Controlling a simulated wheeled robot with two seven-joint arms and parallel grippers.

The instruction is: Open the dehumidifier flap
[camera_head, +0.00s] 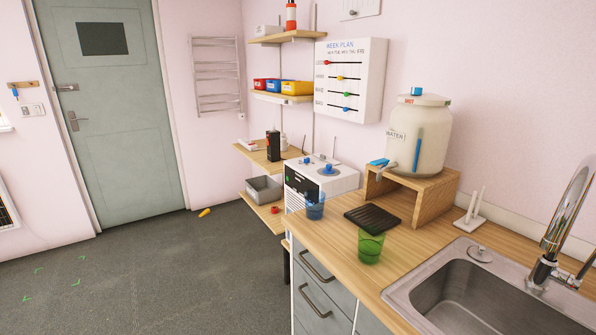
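I cannot tell for certain which thing is the dehumidifier, and no flap can be made out. A white box-shaped appliance (322,180) with a dark front panel and blue knobs on top stands beyond the far end of the counter. At the left edge, a white-framed dark grille (7,212) on the wall is cut off by the picture. Neither of my grippers is in view.
The wooden counter (415,245) holds a blue cup (315,207), a green cup (370,246), a black ridged tray (372,218), a water dispenser (432,140) on a stand and a sink (470,300).

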